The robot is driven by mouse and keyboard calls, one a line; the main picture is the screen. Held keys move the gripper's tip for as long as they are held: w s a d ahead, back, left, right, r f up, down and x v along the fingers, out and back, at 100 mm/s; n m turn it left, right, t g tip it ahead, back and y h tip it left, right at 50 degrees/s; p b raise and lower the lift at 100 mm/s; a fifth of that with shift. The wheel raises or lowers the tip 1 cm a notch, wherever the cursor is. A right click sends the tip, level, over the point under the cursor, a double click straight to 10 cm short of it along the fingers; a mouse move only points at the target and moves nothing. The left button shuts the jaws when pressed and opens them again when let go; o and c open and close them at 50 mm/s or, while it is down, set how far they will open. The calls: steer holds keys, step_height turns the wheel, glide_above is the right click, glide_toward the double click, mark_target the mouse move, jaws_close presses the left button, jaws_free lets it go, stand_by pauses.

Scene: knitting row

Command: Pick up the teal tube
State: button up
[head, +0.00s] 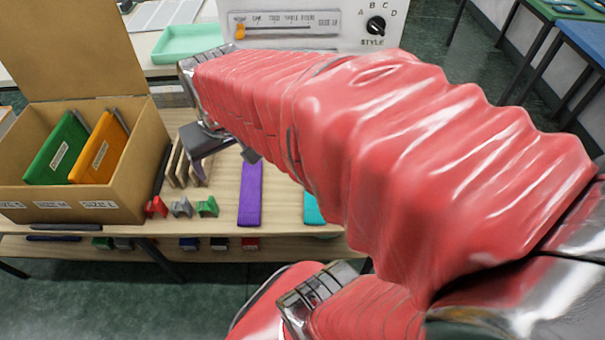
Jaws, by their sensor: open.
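The teal tube (313,209) lies flat on the wooden table, to the right of a purple tube (250,194). Only its near end shows; my red-sleeved arm hides the rest. My gripper (226,150) hangs over the table, left of the teal tube and apart from it, above and left of the purple tube's far end. Its jaws are open and I see nothing between them.
A cardboard box (75,193) with green and orange folders stands at the left. Upright wooden slats (186,166) and several small coloured clips (181,207) sit beside it. A pale green tray (187,43) and a machine with a dial (318,24) are behind.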

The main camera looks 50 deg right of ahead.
steer(key=s+d+f+m+g, duration=0.1)
steer(key=s+d+f+m, duration=0.1)
steer(key=d+f, duration=0.8)
steer(key=s+d+f+m+g+y, duration=0.1)
steer(key=d+f+m, duration=0.3)
steer(key=d+f, duration=0.6)
steer(key=s+d+g, duration=0.1)
steer(key=d, duration=0.3)
steer(key=shift+s+d+m+g, duration=0.3)
steer(key=shift+s+m, duration=0.05)
steer(key=shift+m, duration=0.05)
steer(key=shift+f, duration=0.1)
step_height(320, 180, down, 8)
steer(key=shift+f, duration=0.3)
steer(key=shift+f, duration=0.1)
steer(key=shift+d+f, duration=0.15)
steer(key=shift+f, duration=2.35)
